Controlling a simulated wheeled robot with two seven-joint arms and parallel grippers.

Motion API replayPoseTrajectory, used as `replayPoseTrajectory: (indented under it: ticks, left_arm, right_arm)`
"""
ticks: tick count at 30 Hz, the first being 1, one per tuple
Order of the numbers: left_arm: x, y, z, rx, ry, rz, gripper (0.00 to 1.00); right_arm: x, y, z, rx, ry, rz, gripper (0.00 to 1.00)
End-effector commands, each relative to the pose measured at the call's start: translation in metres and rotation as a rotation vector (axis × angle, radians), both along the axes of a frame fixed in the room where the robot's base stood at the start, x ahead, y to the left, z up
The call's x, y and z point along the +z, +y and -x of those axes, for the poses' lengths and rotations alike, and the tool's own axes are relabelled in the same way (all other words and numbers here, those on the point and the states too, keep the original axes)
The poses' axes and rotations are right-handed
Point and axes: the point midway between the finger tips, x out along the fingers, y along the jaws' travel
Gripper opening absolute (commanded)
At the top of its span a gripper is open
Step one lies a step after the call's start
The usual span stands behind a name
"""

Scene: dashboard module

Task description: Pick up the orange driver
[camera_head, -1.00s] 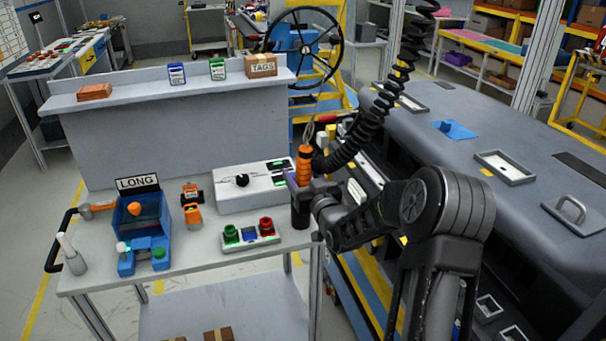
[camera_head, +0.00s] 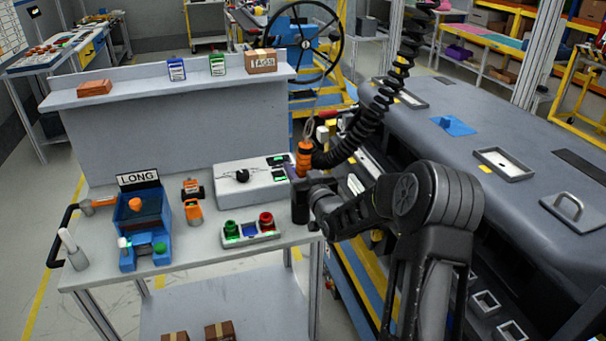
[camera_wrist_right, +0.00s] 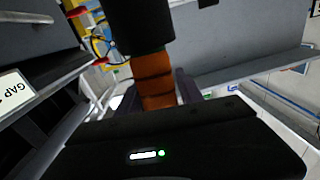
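The orange driver (camera_head: 304,158) stands upright at the cart's right edge, below the black coiled hose and a thin hook. Its lower black part shows beneath my right gripper. My right gripper (camera_head: 302,184) is at the driver's middle and hides part of it. In the right wrist view the orange grip (camera_wrist_right: 153,80) lies between the fingers of my right gripper (camera_wrist_right: 157,92), with a black part above it. The fingers are close beside the grip; whether they press on it I cannot tell. My left gripper is not in view.
The cart top (camera_head: 205,238) holds a blue LONG fixture (camera_head: 133,232), a white control box (camera_head: 252,188) and a button panel (camera_head: 250,231). The grey dashboard module (camera_head: 440,135) is to the right. The coiled hose (camera_head: 385,100) hangs close to my right arm.

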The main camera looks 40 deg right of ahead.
Motion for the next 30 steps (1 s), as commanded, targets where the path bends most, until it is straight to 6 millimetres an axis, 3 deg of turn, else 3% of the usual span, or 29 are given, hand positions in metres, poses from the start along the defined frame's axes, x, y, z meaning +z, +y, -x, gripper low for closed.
replayPoseTrajectory:
  ticks: [15,30]
  left_arm:
    - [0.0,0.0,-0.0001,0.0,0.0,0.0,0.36]
    - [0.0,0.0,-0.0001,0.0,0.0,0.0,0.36]
  right_arm:
    - [0.0,0.0001,0.0,0.0,0.0,0.0,0.0]
    - [0.0,0.0001,0.0,0.0,0.0,0.0,0.0]
